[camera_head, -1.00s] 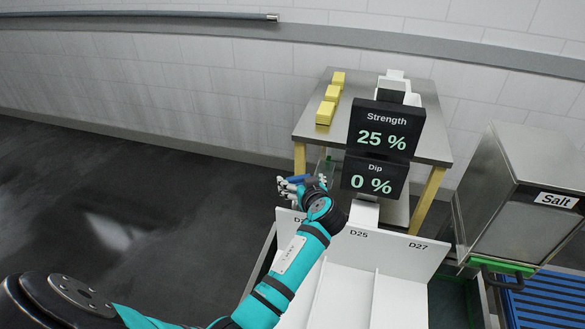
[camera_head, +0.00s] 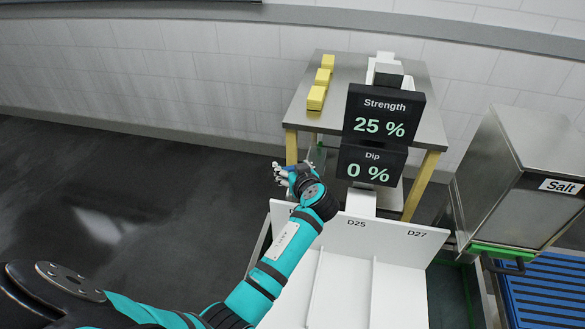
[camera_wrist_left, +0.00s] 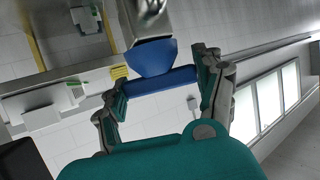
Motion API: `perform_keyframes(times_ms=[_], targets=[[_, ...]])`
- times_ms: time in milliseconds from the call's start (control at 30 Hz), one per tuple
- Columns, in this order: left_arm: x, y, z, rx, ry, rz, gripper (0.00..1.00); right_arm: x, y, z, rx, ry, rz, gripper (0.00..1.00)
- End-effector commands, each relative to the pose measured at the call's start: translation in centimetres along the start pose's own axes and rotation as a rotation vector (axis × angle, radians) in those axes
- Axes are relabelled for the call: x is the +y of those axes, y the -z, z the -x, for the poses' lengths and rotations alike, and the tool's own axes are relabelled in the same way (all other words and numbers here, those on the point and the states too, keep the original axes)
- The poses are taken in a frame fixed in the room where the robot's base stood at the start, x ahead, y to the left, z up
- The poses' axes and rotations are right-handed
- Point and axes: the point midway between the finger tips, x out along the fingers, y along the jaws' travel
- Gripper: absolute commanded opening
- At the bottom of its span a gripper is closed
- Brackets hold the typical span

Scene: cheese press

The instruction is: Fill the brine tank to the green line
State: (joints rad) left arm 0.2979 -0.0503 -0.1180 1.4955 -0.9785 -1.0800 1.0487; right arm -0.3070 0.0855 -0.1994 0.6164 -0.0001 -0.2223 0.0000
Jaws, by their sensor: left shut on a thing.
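My left gripper (camera_head: 284,176) is beside the table's front left leg, at the left of the displays. In the left wrist view, its two fingers (camera_wrist_left: 160,84) are shut on a blue handle (camera_wrist_left: 160,80), a bar with a flared piece joined to a grey metal part (camera_wrist_left: 148,22). A bit of blue shows at the hand in the head view. The Strength display (camera_head: 381,115) reads 25 % and the Dip display (camera_head: 371,166) reads 0 %. I cannot make out the brine tank or its green line. My right gripper is not in view.
A steel table (camera_head: 424,128) carries several yellow blocks (camera_head: 322,76). A white divided unit (camera_head: 345,285) marked D25 and D27 stands in front. A steel Salt bin (camera_head: 530,170) with a green-edged front is at the right, above blue slats (camera_head: 545,297). The dark floor at left is clear.

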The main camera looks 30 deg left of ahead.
Motion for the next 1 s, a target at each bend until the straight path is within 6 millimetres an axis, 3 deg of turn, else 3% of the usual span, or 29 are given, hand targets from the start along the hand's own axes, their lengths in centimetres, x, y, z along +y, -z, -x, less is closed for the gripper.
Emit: perform_keyframes(times_ms=[100,467,1000], targets=[[0.0,0.0,0.0,0.0,0.0,0.001,0.37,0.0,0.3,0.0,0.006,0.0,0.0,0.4],[-0.1,0.1,0.0,0.0,-0.044,-0.019,0.36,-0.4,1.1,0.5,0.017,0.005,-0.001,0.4],[-0.2,0.5,0.1,0.004,-0.363,-0.156,0.36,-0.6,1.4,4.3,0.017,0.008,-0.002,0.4]])
